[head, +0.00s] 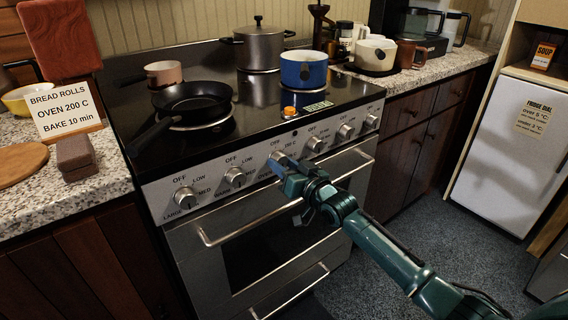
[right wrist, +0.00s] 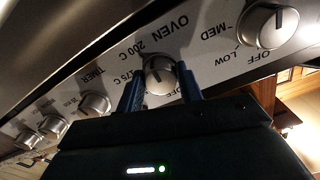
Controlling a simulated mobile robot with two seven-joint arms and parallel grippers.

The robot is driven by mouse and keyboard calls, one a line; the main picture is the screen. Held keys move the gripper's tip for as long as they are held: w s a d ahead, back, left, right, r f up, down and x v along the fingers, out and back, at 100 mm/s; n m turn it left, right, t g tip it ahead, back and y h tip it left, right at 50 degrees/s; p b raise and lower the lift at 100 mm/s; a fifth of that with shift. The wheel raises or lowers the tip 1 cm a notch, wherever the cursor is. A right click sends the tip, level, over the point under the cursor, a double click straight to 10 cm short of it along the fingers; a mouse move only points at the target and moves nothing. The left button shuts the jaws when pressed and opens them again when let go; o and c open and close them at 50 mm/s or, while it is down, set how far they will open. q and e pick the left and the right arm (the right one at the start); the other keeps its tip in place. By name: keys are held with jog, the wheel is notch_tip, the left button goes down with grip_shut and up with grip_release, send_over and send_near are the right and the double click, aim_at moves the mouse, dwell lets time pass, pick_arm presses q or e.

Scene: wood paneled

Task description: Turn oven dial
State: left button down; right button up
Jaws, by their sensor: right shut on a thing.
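The oven dial (right wrist: 160,70) is a round silver knob with a dark mark, on the stove's front panel. In the right wrist view, labels 200 C and 175 C stand around it; I cannot tell exactly where its mark points. My right gripper (head: 279,164) reaches the panel, and its blue fingers (right wrist: 161,84) are shut on the two sides of this dial. A card (head: 66,110) on the left counter reads BREAD ROLLS, OVEN 200 C, BAKE 10 min. My left gripper is not in view.
Other dials sit close on both sides, such as one at the left (head: 235,177) and one at the right (head: 316,144). The oven door handle (head: 215,239) sticks out just below. A black pan (head: 193,100) and a blue pot (head: 304,70) stand on the stovetop.

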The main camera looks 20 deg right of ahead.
jog(key=shift+r, duration=0.1)
dwell(0.4)
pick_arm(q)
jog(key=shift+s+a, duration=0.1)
pick_arm(e)
jog(key=o, duration=1)
jog(key=p+v, duration=0.1)
jog(key=v, duration=0.3)
jog(key=shift+s+d, duration=0.1)
jog(key=shift+s, duration=0.2)
pick_arm(q)
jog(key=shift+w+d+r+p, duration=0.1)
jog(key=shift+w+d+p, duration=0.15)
jog(key=shift+p, duration=0.25)
pick_arm(e)
send_near(282, 164)
jog(key=v, duration=0.4)
jog(key=shift+w, duration=0.1)
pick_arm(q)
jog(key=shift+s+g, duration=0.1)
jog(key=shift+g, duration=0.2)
